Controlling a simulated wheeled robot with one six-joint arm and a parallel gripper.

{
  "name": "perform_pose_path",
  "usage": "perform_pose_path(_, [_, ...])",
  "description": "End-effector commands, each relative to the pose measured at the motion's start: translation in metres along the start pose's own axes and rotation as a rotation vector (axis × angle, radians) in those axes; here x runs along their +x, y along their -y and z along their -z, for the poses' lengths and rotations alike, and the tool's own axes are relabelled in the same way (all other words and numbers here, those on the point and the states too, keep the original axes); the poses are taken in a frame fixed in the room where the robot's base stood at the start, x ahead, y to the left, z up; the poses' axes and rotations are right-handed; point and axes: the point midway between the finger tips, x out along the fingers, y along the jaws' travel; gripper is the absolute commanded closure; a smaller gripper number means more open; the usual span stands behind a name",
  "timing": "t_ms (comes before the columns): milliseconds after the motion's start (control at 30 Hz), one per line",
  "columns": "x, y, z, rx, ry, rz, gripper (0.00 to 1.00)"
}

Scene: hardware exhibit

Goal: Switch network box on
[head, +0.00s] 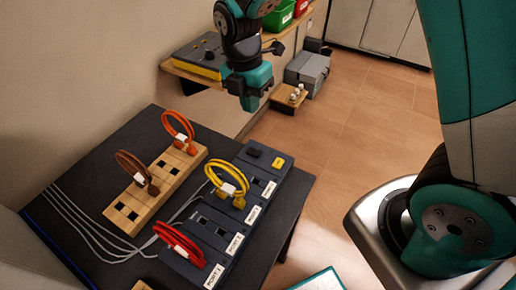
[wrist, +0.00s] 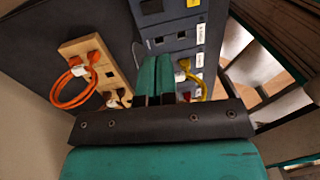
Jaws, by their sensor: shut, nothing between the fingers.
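The dark blue network box (head: 212,229) lies on the black table, with white port labels along its right edge. At its far end is a small raised dark part (head: 255,153), perhaps the switch, beside a yellow patch (head: 278,162); its on or off state is too small to tell. A yellow cable (head: 228,187) and a red cable (head: 180,241) are plugged into the box. My gripper (head: 250,103) is above and beyond the far end, empty, apart from the box. In the wrist view its teal fingers (wrist: 153,78) are shut and cover part of the box (wrist: 170,32).
A wooden socket block (head: 152,190) with orange (head: 178,130) and brown (head: 135,167) cables lies left of the box. Grey cables run along the table's left. A shelf with a yellow and grey device (head: 198,58) is beyond.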

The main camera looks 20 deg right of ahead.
Motion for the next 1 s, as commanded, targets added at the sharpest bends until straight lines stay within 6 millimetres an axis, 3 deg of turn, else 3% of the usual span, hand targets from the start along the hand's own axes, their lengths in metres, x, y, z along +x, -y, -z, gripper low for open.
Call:
perform_pose_path(533, [0.012, -0.001, -0.002, -0.023, 0.003, 0.008, 1.0])
perform_pose_path(667, [0.033, 0.0, -0.002, -0.023, 0.002, 0.01, 1.0])
perform_pose_path(1000, [0.104, 0.001, -0.002, -0.023, 0.001, 0.01, 1.0])
